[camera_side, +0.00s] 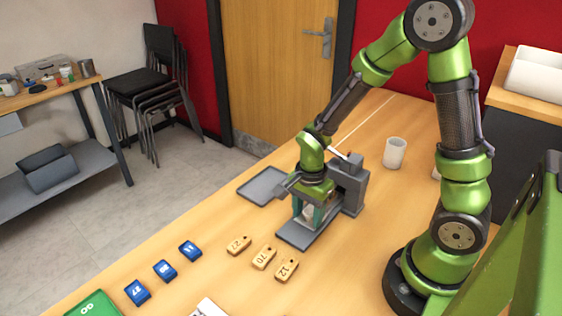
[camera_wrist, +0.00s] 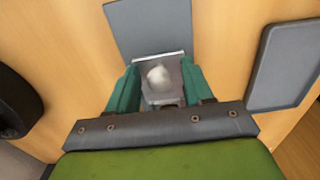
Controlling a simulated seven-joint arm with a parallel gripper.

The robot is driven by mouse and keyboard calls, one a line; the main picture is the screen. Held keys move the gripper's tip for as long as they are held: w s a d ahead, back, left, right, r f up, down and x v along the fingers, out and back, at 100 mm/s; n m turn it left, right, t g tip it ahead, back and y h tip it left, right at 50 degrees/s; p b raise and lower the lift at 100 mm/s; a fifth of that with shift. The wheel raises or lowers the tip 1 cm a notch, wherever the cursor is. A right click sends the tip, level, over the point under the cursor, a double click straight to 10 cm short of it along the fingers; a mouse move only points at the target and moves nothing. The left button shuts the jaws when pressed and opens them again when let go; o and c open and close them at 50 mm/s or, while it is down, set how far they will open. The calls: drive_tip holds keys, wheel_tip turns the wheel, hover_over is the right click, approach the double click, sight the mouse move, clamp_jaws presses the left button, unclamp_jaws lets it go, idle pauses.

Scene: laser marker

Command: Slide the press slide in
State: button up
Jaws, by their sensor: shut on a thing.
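The grey laser marker (camera_side: 352,188) stands on the wooden table, with a flat grey base plate (camera_side: 297,236) reaching toward the front left. My gripper (camera_side: 308,213) points down over this plate, in front of the machine's upright body. In the wrist view its teal fingers sit on both sides of the press slide (camera_wrist: 158,92), a small grey piece with a blurred whitish patch on top. The gripper is shut on the slide. The bare grey plate (camera_wrist: 150,28) shows beyond the slide. In the side view my gripper hides most of the slide.
A flat grey tray (camera_side: 262,187) lies behind left of the machine; it also shows in the wrist view (camera_wrist: 285,65). Numbered wooden tags (camera_side: 263,257) and blue numbered blocks (camera_side: 165,270) lie in front. A green GO block (camera_side: 95,304) is at front left. A white cup (camera_side: 395,153) stands behind right.

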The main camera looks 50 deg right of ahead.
drive_tip(key=shift+s+d+f, duration=0.1)
drive_tip(key=shift+d+f, duration=0.2)
drive_tip(key=shift+d, duration=0.1)
drive_tip(key=o, duration=0.4)
drive_tip(key=shift+r, duration=3.6)
drive_tip(key=shift+s+a+n, duration=0.1)
drive_tip(key=shift+a+n, duration=0.1)
drive_tip(key=shift+n, duration=0.9)
drive_tip(key=s+a+r+n+t+y, duration=0.1)
drive_tip(key=s+a+r+n+t, duration=0.1)
drive_tip(key=r+n, duration=0.4)
drive_tip(key=s+a+r+n+t+y, duration=0.1)
drive_tip(key=r+n+t, duration=0.4)
drive_tip(key=r, duration=0.5)
drive_tip(key=shift+s+a+n, duration=0.4)
drive_tip(key=shift+s+a, duration=0.2)
drive_tip(key=shift+s, duration=0.65)
